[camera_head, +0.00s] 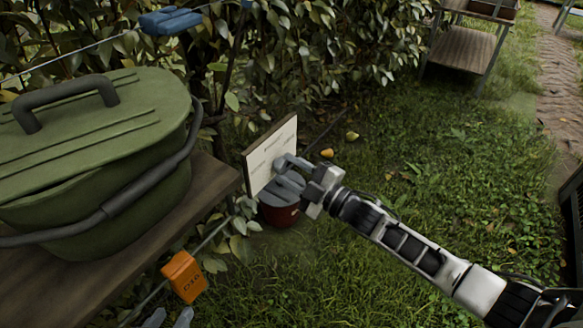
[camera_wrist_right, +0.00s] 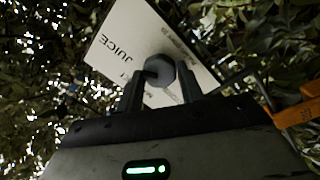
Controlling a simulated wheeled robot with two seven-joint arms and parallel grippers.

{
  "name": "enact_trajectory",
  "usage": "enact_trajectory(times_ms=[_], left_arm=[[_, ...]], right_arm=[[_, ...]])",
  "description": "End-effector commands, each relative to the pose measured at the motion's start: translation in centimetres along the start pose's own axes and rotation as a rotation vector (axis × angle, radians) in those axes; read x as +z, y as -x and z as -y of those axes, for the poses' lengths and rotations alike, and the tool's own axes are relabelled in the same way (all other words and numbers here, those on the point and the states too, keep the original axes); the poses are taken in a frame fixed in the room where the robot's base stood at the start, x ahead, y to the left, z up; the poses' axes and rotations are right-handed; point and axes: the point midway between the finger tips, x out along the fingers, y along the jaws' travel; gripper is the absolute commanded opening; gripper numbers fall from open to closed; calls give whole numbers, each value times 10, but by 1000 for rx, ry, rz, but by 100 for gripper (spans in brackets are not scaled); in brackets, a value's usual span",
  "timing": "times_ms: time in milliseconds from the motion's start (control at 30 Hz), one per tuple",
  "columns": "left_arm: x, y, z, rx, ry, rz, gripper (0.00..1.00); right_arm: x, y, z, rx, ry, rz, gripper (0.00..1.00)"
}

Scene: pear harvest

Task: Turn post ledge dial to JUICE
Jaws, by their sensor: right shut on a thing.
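The post ledge dial is a dark grey round knob (camera_wrist_right: 160,70) on a pale sign board (camera_head: 268,157). The board (camera_wrist_right: 130,35) reads JUICE on its left part in the right wrist view; other lettering is too small to read. My right gripper (camera_head: 283,172) is at the board's face, its fingers on both sides of the knob and shut on it. The fingers hide most of the knob in the head view.
A green lidded bin (camera_head: 90,150) stands on a wooden ledge (camera_head: 215,180) left of the board. An orange tag (camera_head: 184,277) hangs on a wire below. A dark red container (camera_head: 278,215) is behind my right gripper. Pears (camera_head: 352,136) lie on the grass; open grass lies right.

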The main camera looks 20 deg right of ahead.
Motion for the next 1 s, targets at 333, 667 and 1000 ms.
enact_trajectory(times_ms=[333, 667, 1000], left_arm=[[2, 2, 0, -2, 2, 5, 36], [3, 1, 0, -2, 1, 6, 36], [-1, 2, 1, -3, -5, 3, 36]], right_arm=[[1, 0, 0, 1, -14, 3, 15], [0, 0, 0, 0, -12, 2, 59], [1, 19, 0, -2, -11, 4, 59]])
